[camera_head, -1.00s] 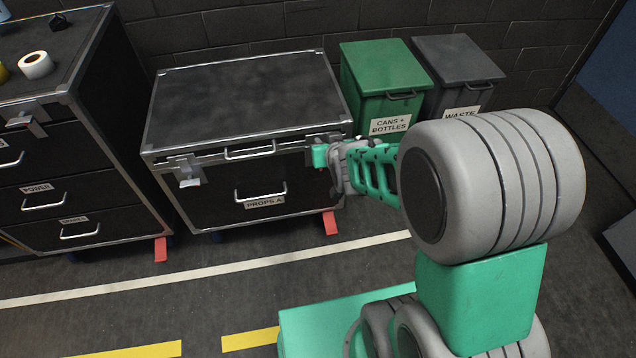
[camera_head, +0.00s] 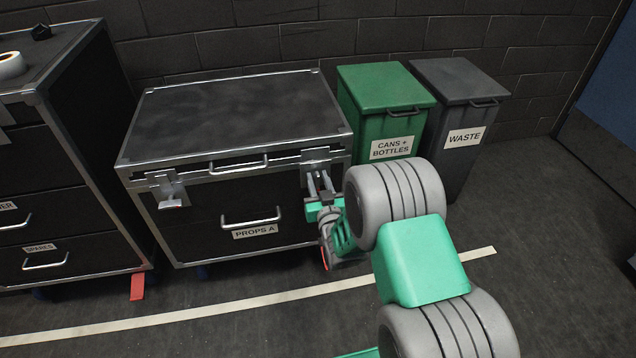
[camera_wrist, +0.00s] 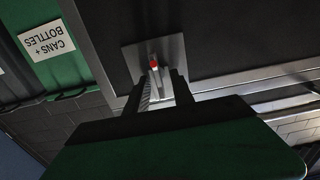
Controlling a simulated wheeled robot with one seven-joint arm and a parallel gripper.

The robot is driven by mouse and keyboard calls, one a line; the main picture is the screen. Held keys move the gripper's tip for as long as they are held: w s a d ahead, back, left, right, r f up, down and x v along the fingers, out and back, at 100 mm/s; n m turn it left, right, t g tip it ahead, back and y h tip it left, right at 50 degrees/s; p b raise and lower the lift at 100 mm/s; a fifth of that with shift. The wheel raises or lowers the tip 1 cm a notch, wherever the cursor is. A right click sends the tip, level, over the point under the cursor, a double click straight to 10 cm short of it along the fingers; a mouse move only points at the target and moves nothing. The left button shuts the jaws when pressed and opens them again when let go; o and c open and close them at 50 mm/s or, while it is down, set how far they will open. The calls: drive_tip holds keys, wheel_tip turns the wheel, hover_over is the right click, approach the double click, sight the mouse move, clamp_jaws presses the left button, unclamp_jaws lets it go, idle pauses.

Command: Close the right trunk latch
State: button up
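The black trunk (camera_head: 235,115) labelled PROPS A has a latch on each side of its front. The right latch (camera_head: 315,167) is partly hidden by my gripper in the head view. In the wrist view, which is upside down, the right latch shows as a metal plate (camera_wrist: 172,52) with a red-tipped lever (camera_wrist: 155,68). My gripper (camera_head: 318,188) is at this latch, its fingers apart on either side of the lever in the wrist view (camera_wrist: 158,82). I cannot tell whether they touch it. The lid looks down.
A green cans and bottles bin (camera_head: 385,100) and a grey waste bin (camera_head: 460,90) stand close to the trunk's right. A tall drawer case (camera_head: 70,140) stands at left. The floor (camera_head: 540,220) at right is clear.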

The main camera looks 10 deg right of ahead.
drive_tip(key=shift+c, duration=0.6)
clamp_jaws()
drive_tip(key=n, duration=0.3)
drive_tip(key=shift+a+n+b, duration=0.25)
drive_tip(key=shift+n+b, duration=0.15)
drive_tip(key=n, duration=0.3)
drive_tip(key=shift+a+f+n, duration=0.1)
drive_tip(key=shift+a+n, duration=0.1)
drive_tip(key=shift+n, duration=0.1)
drive_tip(key=shift+a+f+n+p, duration=0.1)
drive_tip(key=shift+f+n+p, duration=0.2)
drive_tip(key=shift+n, duration=1.45)
drive_tip(key=shift+a+f+n+p, duration=0.1)
drive_tip(key=shift+n+p, duration=0.25)
drive_tip(key=shift+n, duration=1.45)
drive_tip(key=shift+f+n+p, duration=0.15)
drive_tip(key=shift+n+p, duration=0.2)
drive_tip(key=shift+n, duration=1.4)
